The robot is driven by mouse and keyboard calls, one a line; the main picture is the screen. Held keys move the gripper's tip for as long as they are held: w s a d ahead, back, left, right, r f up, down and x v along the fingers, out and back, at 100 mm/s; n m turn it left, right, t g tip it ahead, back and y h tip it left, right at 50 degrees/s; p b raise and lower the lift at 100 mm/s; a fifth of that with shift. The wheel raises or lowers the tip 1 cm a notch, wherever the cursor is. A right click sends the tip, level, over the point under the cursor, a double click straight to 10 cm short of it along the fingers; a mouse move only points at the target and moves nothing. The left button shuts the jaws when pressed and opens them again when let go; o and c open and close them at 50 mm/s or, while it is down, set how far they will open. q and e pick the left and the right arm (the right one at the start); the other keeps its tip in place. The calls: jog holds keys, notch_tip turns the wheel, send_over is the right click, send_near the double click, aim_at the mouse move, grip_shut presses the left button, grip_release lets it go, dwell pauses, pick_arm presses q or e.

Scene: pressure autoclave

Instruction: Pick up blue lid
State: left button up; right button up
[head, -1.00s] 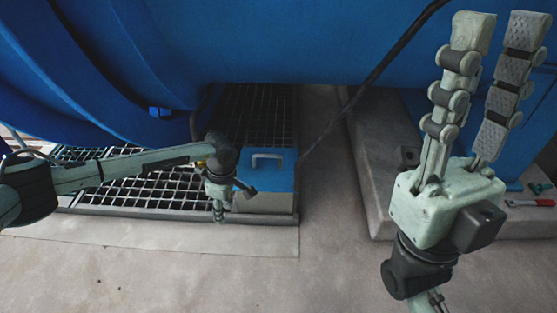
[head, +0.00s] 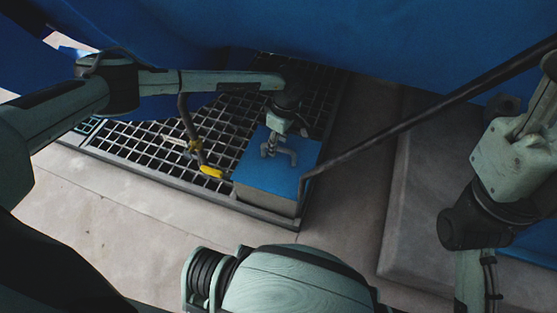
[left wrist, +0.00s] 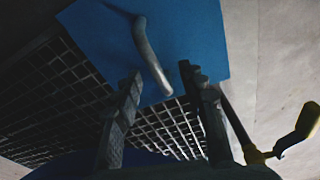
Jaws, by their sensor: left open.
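The blue lid (head: 262,180) lies on top of a grey box (head: 262,199) at the front right corner of the floor grating. A metal handle (head: 285,156) stands up from the lid. My left gripper (head: 271,148) is over the lid, close to the handle. In the left wrist view, the lid (left wrist: 200,35) and its handle (left wrist: 150,58) lie ahead of my left gripper (left wrist: 160,76). Its fingers are apart, with the handle's near end between them in the picture; contact cannot be told.
A dark pipe (head: 400,122) slants down beside the box's right side. A yellow-handled lever (head: 210,172) is left of the box. The large blue vessel (head: 400,35) hangs over the back. A concrete plinth (head: 420,200) is at right; bare floor lies in front.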

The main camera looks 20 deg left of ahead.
aim_at(279, 149)
pick_arm(q)
jog(key=shift+w+a+f+b, duration=0.15)
jog(key=shift+f+b, duration=0.2)
jog(key=shift+f, duration=0.8)
jog(key=shift+w+d+f+b, duration=0.1)
jog(key=shift+f+b, duration=0.2)
jog(key=shift+f, duration=0.8)
jog(key=shift+f, duration=0.25)
grip_shut()
jog(key=shift+w+r, duration=0.1)
jog(key=shift+w, duration=0.05)
